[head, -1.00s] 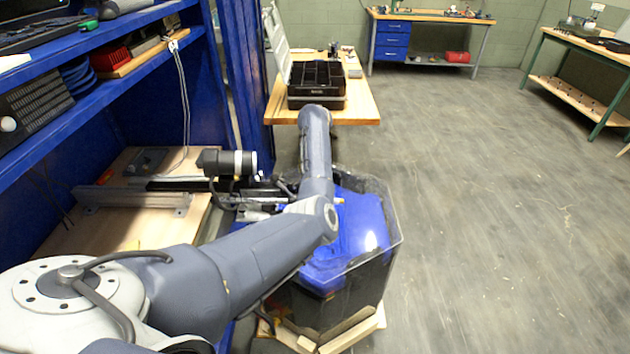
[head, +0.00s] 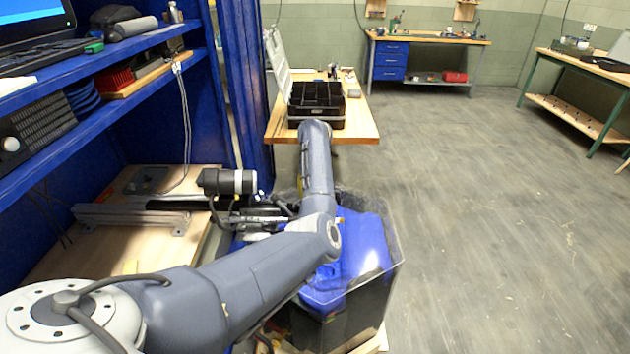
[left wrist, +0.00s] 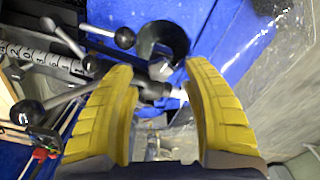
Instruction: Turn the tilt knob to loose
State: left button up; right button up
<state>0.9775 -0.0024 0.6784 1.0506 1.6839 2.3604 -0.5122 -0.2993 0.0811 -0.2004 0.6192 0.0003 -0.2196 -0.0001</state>
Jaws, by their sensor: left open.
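In the left wrist view, my left gripper (left wrist: 160,68) has two yellow fingers spread apart. A small metal hub with thin rods lies beyond and between them. Several rods end in black ball knobs, one at the top middle (left wrist: 124,38), one at the upper left (left wrist: 47,24) and one at the lower left (left wrist: 27,112). A pale cylindrical piece (left wrist: 177,90) shows close to the right finger. I cannot tell which of these is the tilt knob, or whether a finger touches anything. In the head view my arm hides the gripper and most of the mechanism.
A clear-walled tank (head: 385,265) with blue inside stands under my arm. A black cylinder with a white band (head: 228,182) sits by a metal rail (head: 135,216) at its left. Blue shelving (head: 100,100) rises on the left. The floor at right is clear.

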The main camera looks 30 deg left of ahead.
pick_arm(q)
notch_tip(320, 180, up, 10)
dwell(0.5)
jog(key=shift+r, duration=0.1)
